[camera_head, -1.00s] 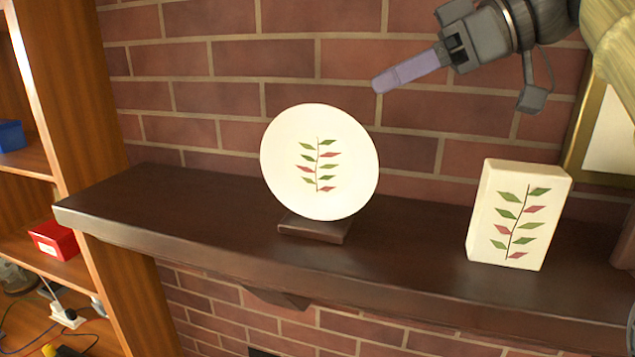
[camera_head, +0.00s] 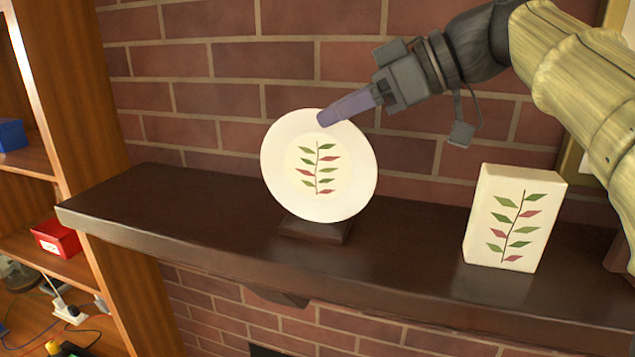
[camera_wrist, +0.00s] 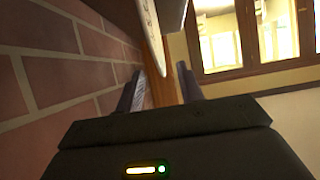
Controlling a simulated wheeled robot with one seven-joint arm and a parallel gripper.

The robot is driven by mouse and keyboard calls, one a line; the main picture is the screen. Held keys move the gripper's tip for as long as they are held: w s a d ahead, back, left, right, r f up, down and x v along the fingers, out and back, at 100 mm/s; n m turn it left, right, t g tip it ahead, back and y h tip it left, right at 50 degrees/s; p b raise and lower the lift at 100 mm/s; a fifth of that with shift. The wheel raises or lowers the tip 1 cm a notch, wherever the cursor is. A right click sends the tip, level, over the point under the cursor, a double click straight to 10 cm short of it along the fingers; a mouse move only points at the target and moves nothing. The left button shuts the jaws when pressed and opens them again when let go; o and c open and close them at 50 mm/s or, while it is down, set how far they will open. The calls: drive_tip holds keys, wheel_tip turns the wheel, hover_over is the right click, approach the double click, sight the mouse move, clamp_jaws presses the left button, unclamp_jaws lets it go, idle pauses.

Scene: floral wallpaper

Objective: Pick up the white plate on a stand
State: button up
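The white plate (camera_head: 290,165), with a green and red leaf pattern, stands upright on a small dark stand (camera_head: 314,229) on the mantel shelf. My gripper (camera_head: 322,118) reaches in from the upper right, with a finger overlapping the plate's upper right front. In the wrist view my gripper (camera_wrist: 160,70) is open, its two fingers apart. The plate shows there edge-on as a pale strip (camera_wrist: 151,38), in line with the gap between the fingers. I cannot tell whether a finger touches it.
A white box with a similar leaf pattern (camera_head: 513,218) stands right of the plate on the dark mantel shelf (camera_head: 400,265). A brick wall (camera_head: 235,110) is close behind. A wooden bookcase (camera_head: 90,130) stands at the left. The shelf left of the plate is clear.

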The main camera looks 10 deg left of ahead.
sight(317, 173)
drive_tip(key=p+x, duration=0.2)
drive_tip(key=x, duration=0.2)
drive_tip(key=shift+w+a+f, duration=0.1)
drive_tip(key=shift+f, duration=0.25)
clamp_jaws()
idle(1.4)
